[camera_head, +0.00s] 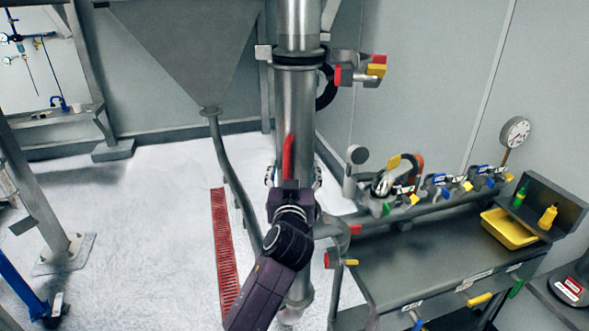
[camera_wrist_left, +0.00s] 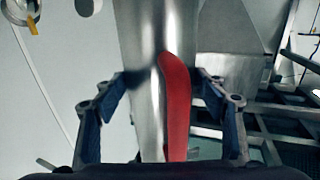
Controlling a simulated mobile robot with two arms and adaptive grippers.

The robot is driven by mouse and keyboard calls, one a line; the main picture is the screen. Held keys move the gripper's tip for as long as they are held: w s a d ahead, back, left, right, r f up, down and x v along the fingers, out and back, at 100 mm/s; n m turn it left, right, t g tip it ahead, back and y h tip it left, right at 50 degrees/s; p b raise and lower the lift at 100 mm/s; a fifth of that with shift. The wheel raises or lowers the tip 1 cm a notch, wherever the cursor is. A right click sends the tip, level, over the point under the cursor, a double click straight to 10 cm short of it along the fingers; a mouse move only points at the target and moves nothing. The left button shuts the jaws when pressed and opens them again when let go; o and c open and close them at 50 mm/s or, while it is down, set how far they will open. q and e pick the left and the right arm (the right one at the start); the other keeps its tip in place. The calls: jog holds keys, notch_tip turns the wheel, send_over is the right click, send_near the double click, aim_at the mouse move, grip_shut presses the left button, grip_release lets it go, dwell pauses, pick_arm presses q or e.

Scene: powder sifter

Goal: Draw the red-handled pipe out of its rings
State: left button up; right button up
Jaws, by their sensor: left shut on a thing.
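The steel pipe with the red handle (camera_head: 297,110) stands upright in the middle of the head view. Its red handle (camera_head: 288,157) runs along its front and also shows in the left wrist view (camera_wrist_left: 176,105). My left gripper (camera_head: 293,175) is at the handle's lower end, its fingers on both sides of the pipe in the left wrist view (camera_wrist_left: 160,85), shut on it. A dark ring (camera_head: 300,61) surrounds the pipe above, beside a clamp with red and yellow parts. The pipe's lower part is partly hidden by my arm. My right gripper is not in view.
A grey hopper (camera_head: 190,45) with a curved tube is at the left. A bench (camera_head: 425,262) with valves, a gauge (camera_head: 515,131) and a yellow tray (camera_head: 509,228) stands at the right. A red floor grate (camera_head: 223,250) lies left of the pipe.

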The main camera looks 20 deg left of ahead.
pick_arm(q)
jog(key=shift+s+d+r, duration=0.1)
jog(key=shift+s+r, duration=0.15)
jog(key=shift+s, duration=0.5)
jog(key=shift+s+r, duration=0.2)
jog(key=shift+s, duration=0.55)
dwell(0.9)
jog(key=shift+s+p, duration=0.3)
jog(key=shift+s, duration=0.25)
jog(key=shift+a+p+v, duration=0.1)
jog(key=shift+a+v, duration=0.15)
jog(key=shift+v, duration=1.05)
jog(key=shift+a+p+v, duration=0.15)
jog(key=shift+a+v, duration=0.05)
jog(key=shift+v, duration=1.1)
jog(key=shift+a+p+v, duration=0.1)
jog(key=shift+a+v, duration=0.15)
jog(key=shift+v, duration=1.05)
jog(key=shift+c, duration=0.2)
jog(key=shift+s+r, duration=0.1)
jog(key=shift+s, duration=0.05)
